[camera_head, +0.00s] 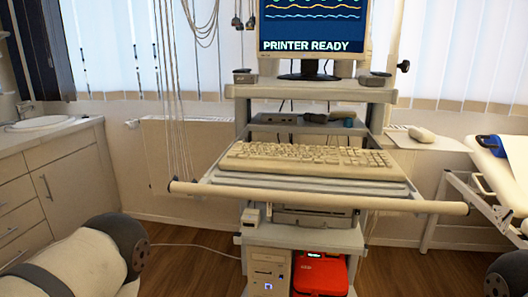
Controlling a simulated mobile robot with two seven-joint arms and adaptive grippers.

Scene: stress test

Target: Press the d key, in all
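A beige keyboard (306,160) lies on the pull-out shelf of a medical cart in the middle of the head view. The letters on its keys are too small to read, so I cannot pick out the d key. A monitor (312,28) above it shows wavy traces and the words "PRINTER READY". Part of my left arm shows at the lower left, and a dark part of my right arm shows at the lower right edge. Both are well apart from the keyboard. Neither gripper is in view.
A long rail (318,200) runs across the front of the keyboard shelf. A white mouse (422,134) rests on a side shelf at the right. Cables hang at the left of the cart. A counter with a sink (40,123) stands left, a bed (505,160) right.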

